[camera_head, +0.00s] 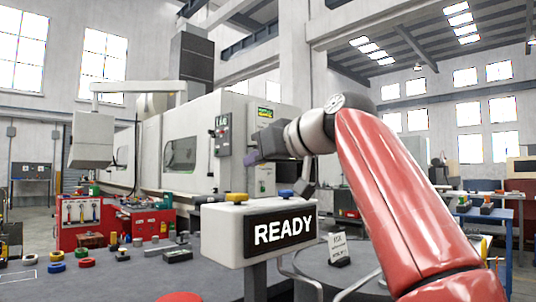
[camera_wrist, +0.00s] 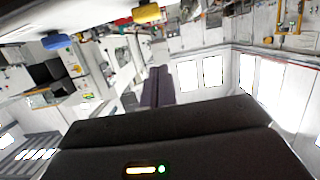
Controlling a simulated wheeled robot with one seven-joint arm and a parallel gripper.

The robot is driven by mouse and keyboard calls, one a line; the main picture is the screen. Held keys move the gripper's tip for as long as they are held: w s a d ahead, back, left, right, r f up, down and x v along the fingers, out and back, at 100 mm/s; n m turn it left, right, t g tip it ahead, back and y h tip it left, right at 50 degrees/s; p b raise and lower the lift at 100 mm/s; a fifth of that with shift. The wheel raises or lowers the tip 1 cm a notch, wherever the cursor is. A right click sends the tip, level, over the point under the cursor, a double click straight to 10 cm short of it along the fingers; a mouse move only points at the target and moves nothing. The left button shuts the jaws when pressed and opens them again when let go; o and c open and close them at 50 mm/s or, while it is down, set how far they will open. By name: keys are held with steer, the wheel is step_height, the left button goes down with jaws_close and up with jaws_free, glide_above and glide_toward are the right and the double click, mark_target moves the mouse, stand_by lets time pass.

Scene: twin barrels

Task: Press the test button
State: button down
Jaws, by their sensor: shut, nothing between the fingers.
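A white box (camera_head: 222,234) with a black display reading "READY" stands on a post in front of me. On its top sit a yellow button (camera_head: 236,198) and a blue button (camera_head: 286,193). I see no readable label marking either as the test button. In the wrist view the yellow button (camera_wrist: 147,13) is at the top and the blue button (camera_wrist: 56,40) at upper left. My gripper (camera_head: 249,158) is shut and empty, above the box and apart from both buttons. Its closed fingers (camera_wrist: 156,84) show in the wrist view.
A small sign (camera_head: 338,247) stands right of the box, its text too small to read. A red rounded thing (camera_head: 180,297) shows at the bottom edge. A grey table (camera_head: 130,275) behind holds several small coloured parts. A large white machine (camera_head: 178,150) stands farther back.

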mark_target(237, 197)
steer(key=x, duration=0.4)
steer(key=shift+a+p, duration=0.1)
steer(key=shift+p, duration=0.2)
steer(key=shift+w+a+f, duration=0.15)
steer(key=shift+f, duration=0.6)
steer(key=shift+f+b, duration=0.55)
steer(key=shift+f, duration=0.75)
